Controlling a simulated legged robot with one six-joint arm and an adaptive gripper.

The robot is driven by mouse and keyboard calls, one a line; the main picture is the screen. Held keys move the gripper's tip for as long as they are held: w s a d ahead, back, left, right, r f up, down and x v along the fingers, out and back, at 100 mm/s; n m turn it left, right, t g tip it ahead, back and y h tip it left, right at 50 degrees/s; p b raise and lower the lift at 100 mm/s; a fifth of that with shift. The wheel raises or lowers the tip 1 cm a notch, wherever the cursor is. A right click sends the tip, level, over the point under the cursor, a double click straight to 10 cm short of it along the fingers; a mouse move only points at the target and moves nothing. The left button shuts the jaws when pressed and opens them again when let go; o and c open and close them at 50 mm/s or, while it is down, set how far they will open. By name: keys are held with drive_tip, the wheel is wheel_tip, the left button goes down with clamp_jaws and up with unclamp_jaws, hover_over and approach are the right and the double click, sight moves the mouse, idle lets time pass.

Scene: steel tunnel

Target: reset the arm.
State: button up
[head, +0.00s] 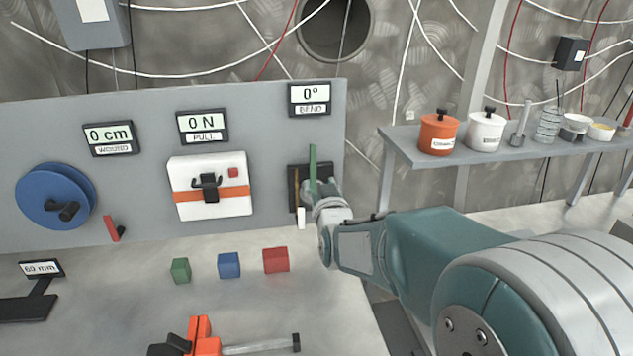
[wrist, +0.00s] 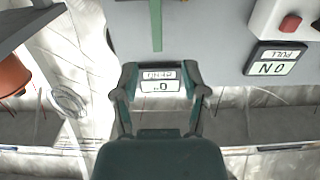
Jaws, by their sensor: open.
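My arm reaches from the lower right in the head view to the grey panel (head: 130,210). My gripper (head: 318,188) is in front of the panel's right part, by an upright green strip (head: 313,160) on a dark mount. In the wrist view, which is upside down, my gripper (wrist: 160,80) has its two fingers spread with nothing held between them. The bend display (wrist: 158,86), reading 0°, shows behind the gap. The green strip (wrist: 156,25) is beyond the fingertips. Whether the gripper touches the panel or strip cannot be told.
The panel also bears a blue wheel (head: 56,196) and a white box (head: 210,187). Green (head: 180,270), blue (head: 229,265) and red (head: 276,260) blocks and an orange clamp (head: 205,340) lie on the table. A shelf (head: 400,150) with pots stands at right.

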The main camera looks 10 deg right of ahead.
drive_tip(key=s+d+f+g, duration=0.1)
drive_tip(key=s+f+g, duration=0.2)
drive_tip(key=s, duration=1.3)
drive_tip(key=s+d+f+g, duration=0.1)
drive_tip(key=s+f+g, duration=0.2)
drive_tip(key=s+g, duration=0.6)
drive_tip(key=s, duration=0.8)
drive_tip(key=shift+s+d, duration=0.2)
drive_tip(key=shift+d, duration=0.05)
